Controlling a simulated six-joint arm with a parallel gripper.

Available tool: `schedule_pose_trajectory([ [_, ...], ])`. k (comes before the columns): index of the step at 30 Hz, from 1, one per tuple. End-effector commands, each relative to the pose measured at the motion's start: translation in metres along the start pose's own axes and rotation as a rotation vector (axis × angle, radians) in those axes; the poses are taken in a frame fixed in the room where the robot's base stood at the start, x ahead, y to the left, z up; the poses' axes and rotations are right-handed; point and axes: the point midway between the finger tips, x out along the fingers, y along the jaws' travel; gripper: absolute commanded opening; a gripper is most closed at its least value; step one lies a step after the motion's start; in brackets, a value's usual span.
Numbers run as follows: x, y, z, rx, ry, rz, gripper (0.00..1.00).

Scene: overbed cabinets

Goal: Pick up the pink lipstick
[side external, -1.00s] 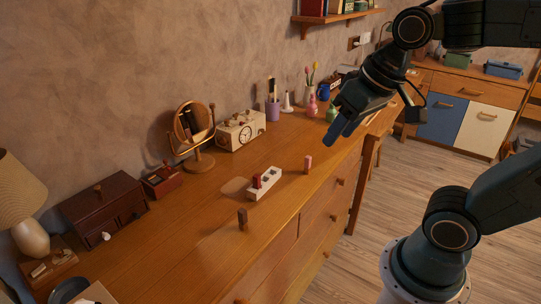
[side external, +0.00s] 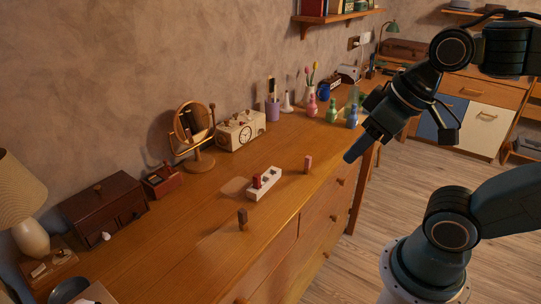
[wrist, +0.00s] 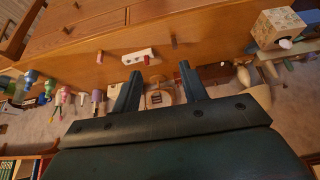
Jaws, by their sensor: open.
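The pink lipstick (side external: 308,164) stands upright on the wooden dresser top (side external: 200,222), near its front edge. In the wrist view it is a small pink upright shape (wrist: 99,57) left of the fingers. My gripper (side external: 351,156) is to the right of the lipstick in the side view, apart from it and tilted downward. In the wrist view its two fingers (wrist: 158,74) are spread with nothing between them. A white holder (side external: 264,184) with red and dark items stands left of the lipstick.
A mirror (side external: 192,123), a cream clock box (side external: 240,131), a purple cup (side external: 272,111) and small coloured bottles (side external: 332,110) stand along the back. A dark wooden box (side external: 104,207) and a lamp (side external: 25,200) are at left. The top around the lipstick is clear.

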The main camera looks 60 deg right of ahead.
Motion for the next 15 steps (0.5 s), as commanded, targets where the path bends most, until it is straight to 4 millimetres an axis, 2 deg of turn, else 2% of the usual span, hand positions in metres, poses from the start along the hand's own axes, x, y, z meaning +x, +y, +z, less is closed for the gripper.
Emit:
schedule_pose_trajectory([
  [10,0.0,0.001,-0.002,0.007,-0.002,0.001,0.44],
  [15,0.001,0.004,-0.011,0.049,-0.017,0.01,0.44],
])
